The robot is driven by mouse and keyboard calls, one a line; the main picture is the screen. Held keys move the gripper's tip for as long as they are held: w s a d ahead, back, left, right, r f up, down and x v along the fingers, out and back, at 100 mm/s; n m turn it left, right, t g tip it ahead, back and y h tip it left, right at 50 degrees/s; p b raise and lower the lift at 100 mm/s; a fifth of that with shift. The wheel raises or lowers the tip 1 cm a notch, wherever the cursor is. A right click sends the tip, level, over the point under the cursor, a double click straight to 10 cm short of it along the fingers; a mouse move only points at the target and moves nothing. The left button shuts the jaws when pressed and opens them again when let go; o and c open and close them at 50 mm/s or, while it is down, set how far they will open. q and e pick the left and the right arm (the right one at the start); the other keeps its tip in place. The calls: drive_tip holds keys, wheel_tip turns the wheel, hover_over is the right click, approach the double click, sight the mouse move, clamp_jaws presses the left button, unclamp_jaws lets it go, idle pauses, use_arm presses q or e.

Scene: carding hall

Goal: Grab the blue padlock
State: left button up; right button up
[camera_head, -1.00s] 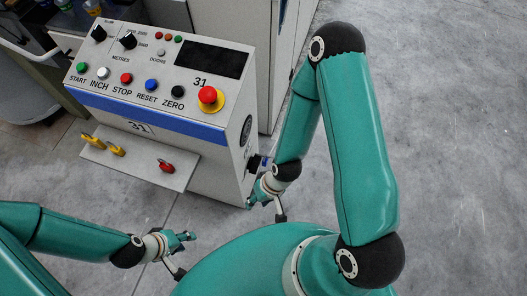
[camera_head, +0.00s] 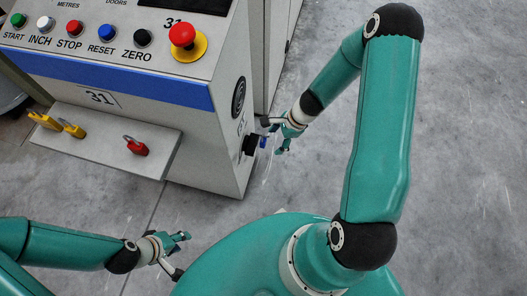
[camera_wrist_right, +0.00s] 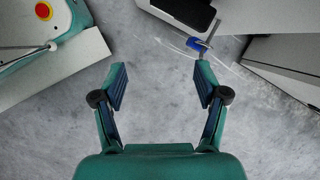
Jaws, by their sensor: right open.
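The blue padlock (camera_head: 263,141) is at the black switch (camera_head: 250,144) on the right side of the grey control cabinet. It is small, and my right gripper (camera_head: 275,137) is close beside it, so how it hangs is hard to make out. In the right wrist view the padlock (camera_wrist_right: 195,43) and its shackle lie ahead of the right-hand finger, beyond the fingertips, off the middle of the gap. My right gripper (camera_wrist_right: 160,82) is open with nothing between its fingers. My left gripper (camera_head: 180,240) is in front of the cabinet, well away from the padlock; its finger gap is unclear.
The cabinet panel carries several buttons and a red emergency stop (camera_head: 182,35). A front shelf (camera_head: 95,145) holds a red padlock (camera_head: 135,147) and yellow padlocks (camera_head: 72,129). Another grey cabinet (camera_head: 283,30) stands behind. Floor to the right is open.

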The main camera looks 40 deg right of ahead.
sight(265, 140)
drive_tip(key=w+d+f+m+t+b, duration=0.2)
drive_tip(key=w+d+f+m+b, duration=0.2)
drive_tip(key=d+m, duration=0.2)
drive_tip(key=b+x, duration=0.7)
drive_tip(key=x, duration=0.8)
drive_tip(key=shift+w+d+f, duration=0.1)
drive_tip(key=shift+f, duration=0.25)
drive_tip(key=c, duration=1.3)
use_arm(q)
wheel_tip(265, 140, down, 13)
use_arm(e)
drive_tip(key=shift+r, duration=0.1)
